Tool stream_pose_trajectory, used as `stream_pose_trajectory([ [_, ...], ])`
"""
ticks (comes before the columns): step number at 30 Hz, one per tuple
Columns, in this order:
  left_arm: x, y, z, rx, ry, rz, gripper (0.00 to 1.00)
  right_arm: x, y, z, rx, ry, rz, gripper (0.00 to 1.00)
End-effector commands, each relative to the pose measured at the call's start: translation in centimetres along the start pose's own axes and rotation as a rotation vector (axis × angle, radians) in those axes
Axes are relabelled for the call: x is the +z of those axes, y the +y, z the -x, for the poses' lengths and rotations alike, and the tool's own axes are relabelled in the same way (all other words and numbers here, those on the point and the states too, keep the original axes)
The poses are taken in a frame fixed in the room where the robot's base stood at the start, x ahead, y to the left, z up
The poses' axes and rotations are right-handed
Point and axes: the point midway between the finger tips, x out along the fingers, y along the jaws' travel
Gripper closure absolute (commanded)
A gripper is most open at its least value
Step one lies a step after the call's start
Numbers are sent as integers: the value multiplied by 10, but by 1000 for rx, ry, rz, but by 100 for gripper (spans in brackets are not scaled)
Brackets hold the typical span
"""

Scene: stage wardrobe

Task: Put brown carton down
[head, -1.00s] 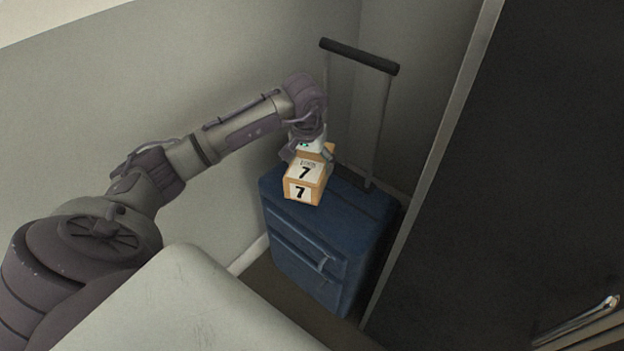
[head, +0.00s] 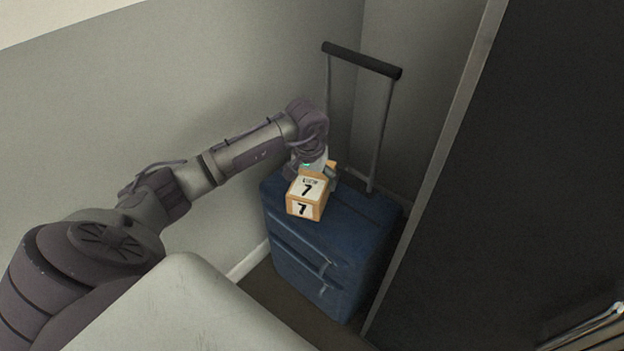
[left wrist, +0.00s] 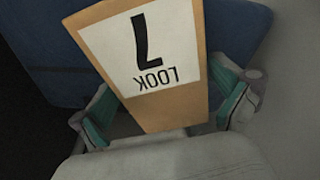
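The brown carton (head: 307,195) has white labels with a black 7. It is on top of the blue suitcase (head: 325,245), near its front left corner, and looks upright. My left gripper (head: 312,172) is at the carton's back end. In the left wrist view, the carton (left wrist: 167,112) lies between the two spread fingers, slightly askew to them. The green finger pads show on both sides with small gaps to the carton, so the left gripper (left wrist: 168,108) looks open around it. The carton's underside is hidden. My right gripper is not in view.
The suitcase's raised pull handle (head: 361,61) stands just behind and right of my left gripper. A grey wall (head: 150,110) is close on the left, and a dark panel (head: 510,190) is on the right. The suitcase top right of the carton is free.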

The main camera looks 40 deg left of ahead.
Motion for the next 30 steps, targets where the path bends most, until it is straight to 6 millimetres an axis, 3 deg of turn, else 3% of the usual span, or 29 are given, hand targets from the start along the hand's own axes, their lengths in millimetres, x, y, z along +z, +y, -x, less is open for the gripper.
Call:
stream_pose_trajectory([
  [9,0,0,3,1,0,0,0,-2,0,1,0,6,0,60],
  [24,-2,0,101,0,4,0,0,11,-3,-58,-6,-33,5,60],
  [30,-1,0,119,0,1,-1,0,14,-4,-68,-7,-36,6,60],
])
